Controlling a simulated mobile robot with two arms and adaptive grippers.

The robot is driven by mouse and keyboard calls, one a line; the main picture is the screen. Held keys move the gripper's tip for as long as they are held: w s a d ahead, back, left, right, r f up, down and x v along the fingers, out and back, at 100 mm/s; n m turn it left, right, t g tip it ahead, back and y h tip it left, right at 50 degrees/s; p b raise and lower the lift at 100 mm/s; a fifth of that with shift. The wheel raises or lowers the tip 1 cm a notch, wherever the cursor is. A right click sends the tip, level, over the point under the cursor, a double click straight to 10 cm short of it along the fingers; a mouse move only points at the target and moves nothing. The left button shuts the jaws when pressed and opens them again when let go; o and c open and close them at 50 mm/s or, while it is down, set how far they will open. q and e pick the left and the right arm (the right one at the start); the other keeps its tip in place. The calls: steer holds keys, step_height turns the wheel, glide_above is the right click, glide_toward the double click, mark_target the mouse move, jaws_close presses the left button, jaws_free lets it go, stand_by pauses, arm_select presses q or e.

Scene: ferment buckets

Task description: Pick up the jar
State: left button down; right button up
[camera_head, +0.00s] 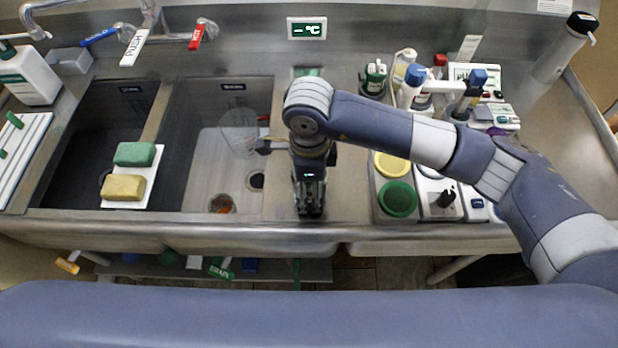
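My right gripper (310,211) points down over the steel counter strip just right of that basin. It is apart from the vessel, to its right. Its fingers are dark and seen from above, so I cannot tell whether they are open or shut. No held object shows at them. My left gripper is not in view.
A clear, sieve-like item (238,139) leans in the right basin (190,150). Bottles (409,88), coloured lids (397,198) and devices crowd the counter right of my arm. A soap bottle (30,76) stands left.

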steer(key=c, duration=0.5)
steer(key=shift+c, duration=0.2)
steer(key=shift+r, duration=0.15)
